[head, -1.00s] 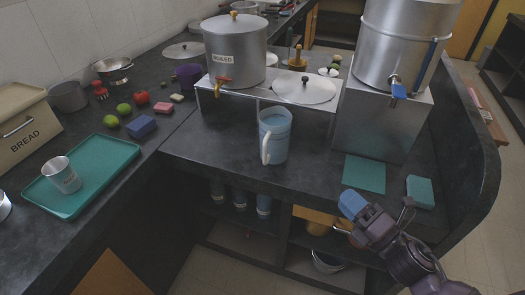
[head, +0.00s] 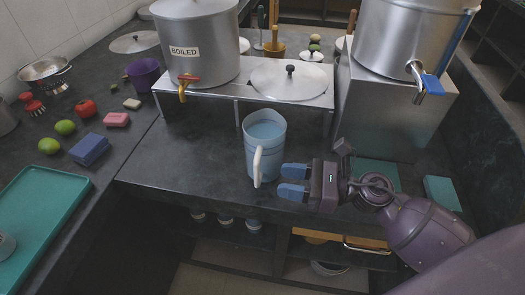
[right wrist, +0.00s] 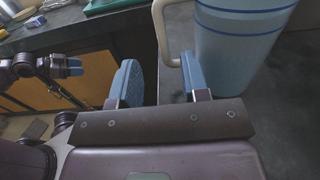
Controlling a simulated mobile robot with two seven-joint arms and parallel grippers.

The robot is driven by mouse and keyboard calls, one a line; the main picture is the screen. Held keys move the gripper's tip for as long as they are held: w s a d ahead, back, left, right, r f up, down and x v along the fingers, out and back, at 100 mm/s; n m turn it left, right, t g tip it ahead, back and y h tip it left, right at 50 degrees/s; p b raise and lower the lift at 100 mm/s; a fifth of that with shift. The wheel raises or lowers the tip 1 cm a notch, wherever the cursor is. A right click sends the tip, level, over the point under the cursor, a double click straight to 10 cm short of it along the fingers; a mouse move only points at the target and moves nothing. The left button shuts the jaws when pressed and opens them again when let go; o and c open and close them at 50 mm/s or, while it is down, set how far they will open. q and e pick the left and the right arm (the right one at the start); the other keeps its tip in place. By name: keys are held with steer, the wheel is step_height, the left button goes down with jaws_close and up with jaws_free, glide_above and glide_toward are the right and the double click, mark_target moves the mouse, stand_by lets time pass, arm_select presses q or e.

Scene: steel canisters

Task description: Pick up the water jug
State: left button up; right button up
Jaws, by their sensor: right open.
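The water jug (head: 265,147) is light blue with darker bands and stands upright on the dark counter. Its pale handle (head: 258,167) faces the front edge. My right gripper (head: 291,181) is open and empty, just right of the jug, with its blue fingertips pointing left toward the handle. In the right wrist view the jug (right wrist: 238,45) is at upper right, and its handle (right wrist: 160,28) is beyond the open fingers, partly hidden by the right-hand one. My left gripper (right wrist: 74,67) shows small at the left of that view; its opening is unclear.
A raised steel shelf (head: 240,92) behind the jug bears the "BOILED" canister (head: 198,50) and a lid (head: 290,82). Another canister (head: 410,40) with a blue tap stands at the right on a steel block. A teal tray (head: 40,225) lies left. Counter left of the jug is clear.

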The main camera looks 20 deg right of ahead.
mark_target(257, 186)
steer(key=shift+x, duration=0.8)
steer(key=x, duration=0.4)
steer(key=shift+w+a+r+p, duration=0.1)
steer(key=shift+w+r+p, duration=0.2)
steer(key=shift+p, duration=0.1)
steer(key=shift+w+a+f, duration=0.15)
steer(key=shift+w+a, duration=0.1)
steer(key=shift+a, duration=0.15)
jaws_close()
